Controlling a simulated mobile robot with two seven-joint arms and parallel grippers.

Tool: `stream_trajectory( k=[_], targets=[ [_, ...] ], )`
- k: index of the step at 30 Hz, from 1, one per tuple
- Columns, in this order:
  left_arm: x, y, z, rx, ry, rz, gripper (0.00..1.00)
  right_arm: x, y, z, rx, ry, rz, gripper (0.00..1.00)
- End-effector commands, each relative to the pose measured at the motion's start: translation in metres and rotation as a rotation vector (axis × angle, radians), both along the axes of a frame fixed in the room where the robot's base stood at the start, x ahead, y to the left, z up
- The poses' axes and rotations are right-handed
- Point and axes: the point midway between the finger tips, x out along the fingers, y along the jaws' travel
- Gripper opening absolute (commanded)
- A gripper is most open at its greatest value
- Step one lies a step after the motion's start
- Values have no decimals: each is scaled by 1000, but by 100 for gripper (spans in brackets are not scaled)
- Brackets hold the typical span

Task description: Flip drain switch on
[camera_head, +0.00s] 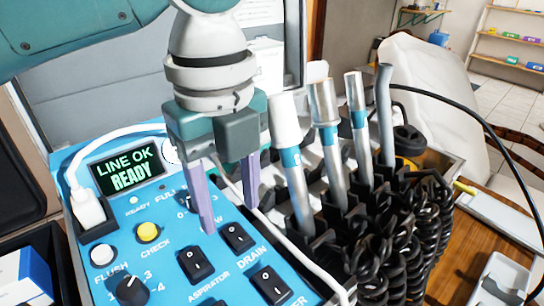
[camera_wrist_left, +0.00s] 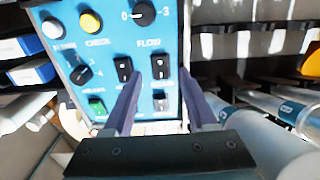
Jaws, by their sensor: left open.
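The drain switch (camera_head: 237,236) is a black rocker on the blue control panel, above the printed word DRAIN in the head view. It also shows in the left wrist view (camera_wrist_left: 159,67), between the two fingers. I cannot tell which way its rocker is set. My left gripper (camera_head: 228,217) is open and empty, with its purple fingers pointing down at the panel close to the drain switch. In the left wrist view the left gripper (camera_wrist_left: 159,74) has a finger on either side of that switch. Contact cannot be told. My right gripper is not in view.
The aspirator switch (camera_head: 195,264) is left of the drain switch, and another rocker (camera_head: 270,285) is below it. A display (camera_head: 127,168) reads LINE OK READY. Handpieces (camera_head: 292,165) with coiled black hoses (camera_head: 405,240) stand close on the right. A white cable crosses the panel's right side.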

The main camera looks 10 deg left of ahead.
Motion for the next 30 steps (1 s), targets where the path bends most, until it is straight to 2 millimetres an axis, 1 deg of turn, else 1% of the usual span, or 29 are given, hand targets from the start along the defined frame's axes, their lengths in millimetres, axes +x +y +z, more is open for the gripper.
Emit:
stream_trajectory(
  k=[1,3,6,9,16,30],
  targets=[
    [-1,0,-10,0,2,1,57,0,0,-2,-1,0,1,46],
    [0,0,-19,1,2,2,57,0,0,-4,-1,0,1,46],
    [0,0,-26,1,1,1,57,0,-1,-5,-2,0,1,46],
    [0,0,-29,0,-1,0,57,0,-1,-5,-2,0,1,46],
    [0,0,-29,0,-1,0,56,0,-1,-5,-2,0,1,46],
    [0,0,-29,0,-1,1,4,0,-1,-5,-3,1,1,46]
  ],
)
